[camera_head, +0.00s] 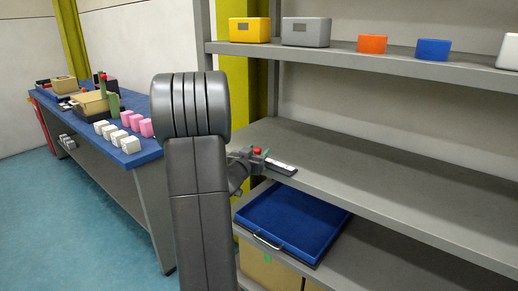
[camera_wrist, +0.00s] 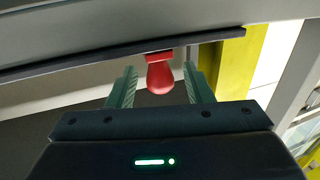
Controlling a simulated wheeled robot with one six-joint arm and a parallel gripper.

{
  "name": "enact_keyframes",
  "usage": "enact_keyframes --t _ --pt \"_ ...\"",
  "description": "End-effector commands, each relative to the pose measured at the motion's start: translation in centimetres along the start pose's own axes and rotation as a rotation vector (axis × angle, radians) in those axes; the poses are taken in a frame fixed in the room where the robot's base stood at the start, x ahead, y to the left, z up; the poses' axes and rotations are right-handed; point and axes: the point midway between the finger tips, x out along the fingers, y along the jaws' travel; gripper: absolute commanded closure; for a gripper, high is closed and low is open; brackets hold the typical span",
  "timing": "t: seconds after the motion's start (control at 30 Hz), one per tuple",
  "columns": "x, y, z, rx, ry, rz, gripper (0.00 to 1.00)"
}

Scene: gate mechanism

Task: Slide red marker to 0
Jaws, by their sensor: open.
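The red marker (camera_head: 257,151) sits on a dark bar with a white strip (camera_head: 284,166) at the left front of the middle shelf. In the wrist view the red marker (camera_wrist: 160,76) is a rounded knob on a dark rail (camera_wrist: 95,55). My gripper (camera_wrist: 160,70) is open, with one green finger on each side of the knob. Gaps show between the knob and both fingers. In the head view my gripper (camera_head: 261,154) is small and partly hidden behind my arm. Any digits on the strip are too small to read.
The shelf (camera_head: 370,180) is bare to the right. Below it lies a blue tray (camera_head: 290,222) with a handle. Yellow, grey, orange and blue boxes stand on the shelf above. A blue-topped workbench (camera_head: 150,150) with white and pink blocks stands at left.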

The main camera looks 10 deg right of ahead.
Motion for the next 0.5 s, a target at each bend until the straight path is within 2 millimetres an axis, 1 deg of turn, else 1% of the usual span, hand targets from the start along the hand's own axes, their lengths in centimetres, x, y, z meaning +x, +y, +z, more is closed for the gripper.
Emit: enact_keyframes --t 0.03,0.1,0.2,0.5 --pt "0.8 0.0 0.0 0.000 0.000 0.001 0.54" --pt "1.5 0.0 0.0 0.000 -0.001 0.001 0.54" --pt "2.1 0.0 0.0 0.000 -0.001 0.001 0.54" --pt "2.4 0.0 0.0 0.000 -0.001 0.000 0.54"
